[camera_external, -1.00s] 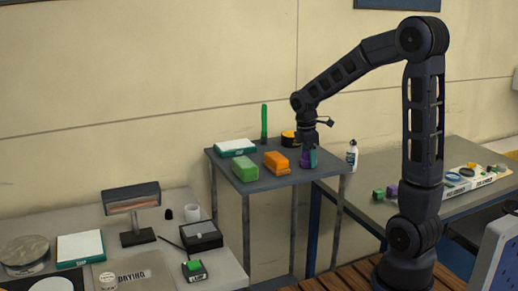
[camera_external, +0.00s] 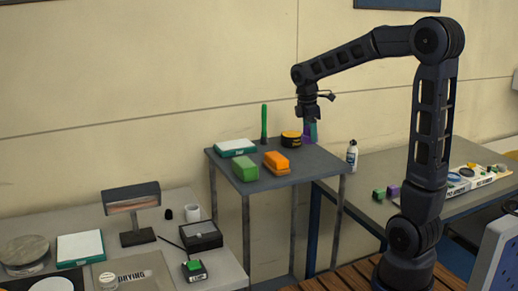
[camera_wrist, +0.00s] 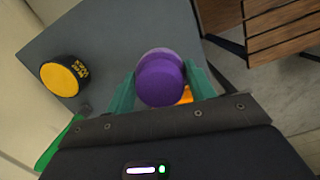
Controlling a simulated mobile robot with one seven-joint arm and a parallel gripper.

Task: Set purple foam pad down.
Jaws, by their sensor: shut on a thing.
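The purple foam pad (camera_wrist: 160,80) is a round piece between the two teal fingers of my gripper (camera_wrist: 161,88) in the wrist view. My gripper (camera_external: 309,133) is shut on it. In the external view the pad (camera_external: 307,133) shows as a small purple patch beside a teal finger, above the right back part of the grey raised table (camera_external: 310,170). The pad appears held clear of the tabletop. Its far side and underside are hidden.
On the raised table are a green block (camera_external: 245,169), an orange block (camera_external: 276,162), a white-topped box (camera_external: 236,148), a black-and-yellow tin (camera_external: 291,139) and an upright green stick (camera_external: 264,124). A white bottle (camera_external: 352,155) stands to the right. The tabletop's right front is bare.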

